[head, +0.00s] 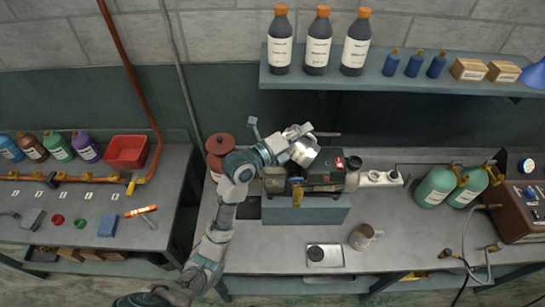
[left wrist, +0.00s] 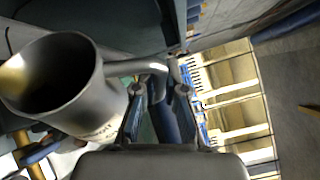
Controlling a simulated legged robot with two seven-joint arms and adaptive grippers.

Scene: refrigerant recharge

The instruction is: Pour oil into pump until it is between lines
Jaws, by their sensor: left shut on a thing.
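My left gripper (head: 284,141) is shut on the handle of a silver metal cup (head: 304,150). The cup is held tilted above the dark pump (head: 326,172), close to its top. In the left wrist view the fingers (left wrist: 160,88) hold the handle, and the cup (left wrist: 55,78) shows its wide open mouth; its inside is dark and I cannot tell if oil is in it. The pump stands on a grey-blue stand (head: 330,211). Its fill opening, level lines and oil level are too small or hidden to tell. My right gripper is not in view.
Dark bottles with orange caps (head: 317,45) stand on the shelf above. A second cup (head: 363,237) and a small scale (head: 325,256) are on the bench in front. A red canister (head: 219,150) is left of the pump. Green cylinders (head: 436,186) stand at right.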

